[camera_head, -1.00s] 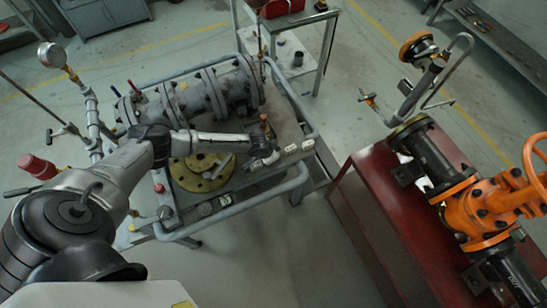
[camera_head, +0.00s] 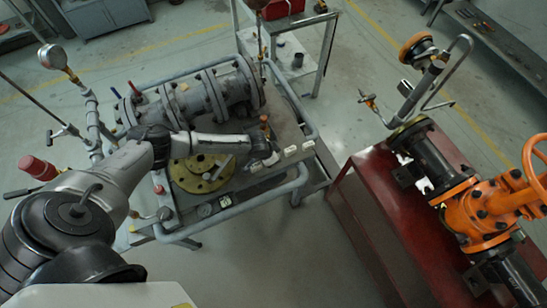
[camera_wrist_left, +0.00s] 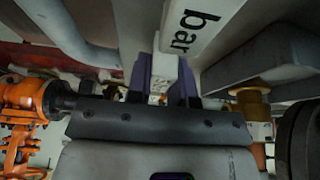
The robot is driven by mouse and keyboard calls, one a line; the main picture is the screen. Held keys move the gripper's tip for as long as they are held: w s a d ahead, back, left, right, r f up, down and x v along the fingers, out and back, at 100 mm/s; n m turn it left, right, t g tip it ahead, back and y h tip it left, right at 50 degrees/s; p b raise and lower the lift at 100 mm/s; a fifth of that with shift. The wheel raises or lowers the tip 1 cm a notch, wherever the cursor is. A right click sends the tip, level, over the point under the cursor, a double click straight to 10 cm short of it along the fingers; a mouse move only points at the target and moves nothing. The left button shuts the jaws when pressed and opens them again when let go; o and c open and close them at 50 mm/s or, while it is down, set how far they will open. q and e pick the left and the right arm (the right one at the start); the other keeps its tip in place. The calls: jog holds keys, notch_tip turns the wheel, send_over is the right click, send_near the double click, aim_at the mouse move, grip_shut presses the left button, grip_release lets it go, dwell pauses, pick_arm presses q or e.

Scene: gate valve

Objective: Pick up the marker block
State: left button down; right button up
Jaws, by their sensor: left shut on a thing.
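My left gripper (camera_head: 268,158) is at the right end of the grey work table (camera_head: 245,201), low over its edge. In the left wrist view, its purple fingers (camera_wrist_left: 165,82) are shut on a small white block (camera_wrist_left: 164,70), which I take to be the marker block. The fingers cover its sides, and I cannot tell whether it still touches the table. A larger white face with the printed word "bar" (camera_wrist_left: 193,24) is close beyond it. My right gripper is not in view.
A yellow-olive flange (camera_head: 202,174) and a grey pipe valve (camera_head: 205,95) are on the table beside my arm. Tubular rails (camera_head: 285,88) border the table. A red bench (camera_head: 375,200) with an orange valve (camera_head: 480,210) stands to the right, with open floor between.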

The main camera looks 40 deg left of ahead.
pick_arm(q)
jog(key=shift+r, duration=0.55)
notch_tip(320, 180, up, 3)
jog(key=shift+f+p, duration=0.1)
jog(key=shift+p, duration=0.2)
jog(key=d+r, duration=0.7)
jog(key=d, duration=0.5)
jog(key=s+d+r+n+y, duration=0.1)
jog(key=s+r+n+y, duration=0.1)
jog(key=s+r+n, duration=0.5)
jog(key=w+d+r+m, duration=0.1)
jog(key=w+r+m, duration=0.15)
jog(key=r, duration=0.95)
jog(key=w+r+m, duration=0.1)
jog(key=w+r, duration=0.3)
jog(key=r, duration=0.9)
jog(key=s+r+m+h+p, duration=0.1)
jog(key=r+p, duration=0.4)
jog(key=p, duration=0.5)
jog(key=s+r+m+h+p, duration=0.1)
jog(key=r+m+p, duration=0.3)
jog(key=p, duration=0.6)
notch_tip(320, 180, up, 2)
jog(key=shift+s+r+m+h, duration=0.15)
jog(key=shift+s+m+h, duration=0.25)
jog(key=shift+s, duration=0.35)
